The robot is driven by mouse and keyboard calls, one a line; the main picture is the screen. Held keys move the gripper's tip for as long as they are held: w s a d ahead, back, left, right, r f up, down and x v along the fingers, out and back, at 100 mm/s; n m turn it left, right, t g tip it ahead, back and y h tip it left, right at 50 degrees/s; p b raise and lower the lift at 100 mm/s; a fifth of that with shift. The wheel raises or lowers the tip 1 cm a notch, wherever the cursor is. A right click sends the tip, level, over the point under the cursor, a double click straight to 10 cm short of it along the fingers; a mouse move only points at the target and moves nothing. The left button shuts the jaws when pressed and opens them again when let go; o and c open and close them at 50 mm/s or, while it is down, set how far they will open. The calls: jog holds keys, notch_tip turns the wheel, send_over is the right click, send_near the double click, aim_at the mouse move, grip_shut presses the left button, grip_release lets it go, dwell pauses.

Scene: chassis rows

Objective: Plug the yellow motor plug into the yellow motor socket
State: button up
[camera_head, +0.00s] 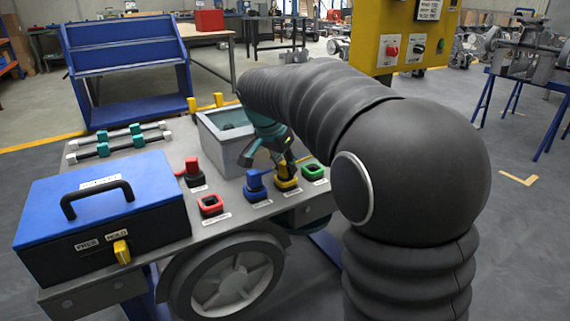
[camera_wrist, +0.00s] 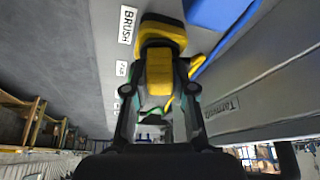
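The yellow motor plug (camera_wrist: 160,76) is between the fingers of my gripper (camera_wrist: 160,92), which look closed on its sides. Its far end meets the yellow socket (camera_wrist: 162,32) with a dark rim, beside a label reading BRUSH. How deep the plug sits cannot be told. In the head view the yellow plug (camera_head: 287,170) stands upright over the yellow socket (camera_head: 287,185) on the grey deck. My gripper (camera_head: 283,157) is above it, partly hidden by my arm.
A red socket (camera_head: 211,205) and a red plug (camera_head: 193,168) are farther left. A grey bin (camera_head: 208,130) is behind; a blue-lidded case (camera_head: 85,195) is at left.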

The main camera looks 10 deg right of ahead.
jog(key=o, duration=0.4)
jog(key=shift+r, duration=0.1)
jog(key=v, duration=1.2)
jog(key=s+d+f+n+t+y, duration=0.1)
jog(key=s+f+n, duration=0.4)
jog(key=s, duration=0.8)
jog(key=s+d+f+n+t+y, duration=0.1)
jog(key=s+f+n, duration=0.4)
jog(key=s+f, duration=0.5)
jog(key=s+d+y, duration=0.1)
jog(key=s, duration=0.3)
jog(key=shift+s+d+f+t+y, duration=0.25)
jog(key=shift+d+f+t+y, duration=0.05)
jog(key=shift+d+f+t, duration=0.1)
